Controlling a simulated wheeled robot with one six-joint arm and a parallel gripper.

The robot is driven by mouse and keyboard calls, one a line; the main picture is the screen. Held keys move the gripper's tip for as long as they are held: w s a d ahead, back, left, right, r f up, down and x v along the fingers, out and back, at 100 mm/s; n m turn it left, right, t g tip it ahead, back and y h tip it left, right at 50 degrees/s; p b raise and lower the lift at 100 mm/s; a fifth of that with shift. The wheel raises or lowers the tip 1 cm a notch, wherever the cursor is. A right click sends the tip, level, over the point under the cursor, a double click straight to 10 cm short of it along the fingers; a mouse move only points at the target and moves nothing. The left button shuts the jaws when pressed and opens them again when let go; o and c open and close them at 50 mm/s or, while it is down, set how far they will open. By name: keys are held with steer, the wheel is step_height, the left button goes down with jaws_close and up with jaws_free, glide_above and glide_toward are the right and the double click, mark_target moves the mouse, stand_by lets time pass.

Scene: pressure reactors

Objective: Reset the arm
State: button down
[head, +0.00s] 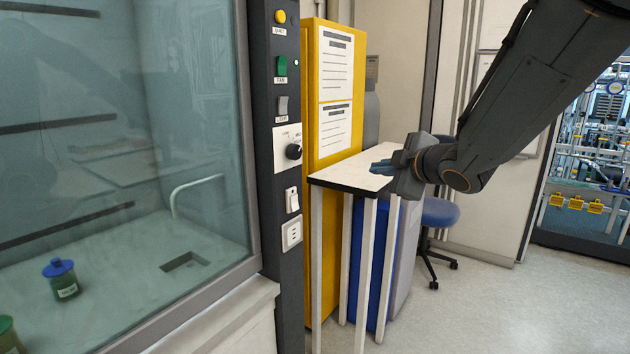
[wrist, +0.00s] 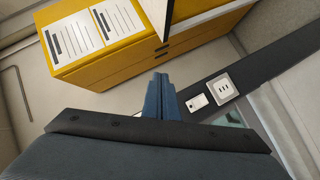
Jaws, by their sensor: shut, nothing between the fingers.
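My gripper (head: 381,167) shows in the head view at the end of my dark grey arm, which reaches in from the upper right. Its blue fingers point left, in front of or above the small white-topped table (head: 345,176); I cannot tell the exact gap. In the wrist view the fingers (wrist: 160,84) are together at the middle, with nothing between them.
A fume cupboard with a glass front (head: 120,130) stands at left, with a dark switch panel (head: 287,150) on its edge. A yellow cabinet (head: 312,130) is behind the table. A blue stool (head: 438,212) stands behind my gripper. Floor at right is clear.

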steer(key=s+d+f+m+g+h, duration=0.1)
steer(key=s+d+f+m+h, duration=0.15)
steer(key=f, duration=0.25)
steer(key=s+d+f+m+g+h, duration=0.2)
steer(key=s+f+m, duration=0.1)
steer(key=f+m, duration=0.15)
steer(key=s+f+m+g, duration=0.4)
steer(key=s+f, duration=0.3)
steer(key=s, duration=0.4)
steer(key=s+a+f+m+g, duration=0.1)
steer(key=s+f+m+g, duration=0.4)
steer(key=s+f, duration=0.3)
steer(key=s, duration=0.4)
steer(key=shift+s+a+f+g+h, duration=0.15)
steer(key=shift+s+f+g+h, duration=0.1)
steer(key=shift+g+h, duration=0.1)
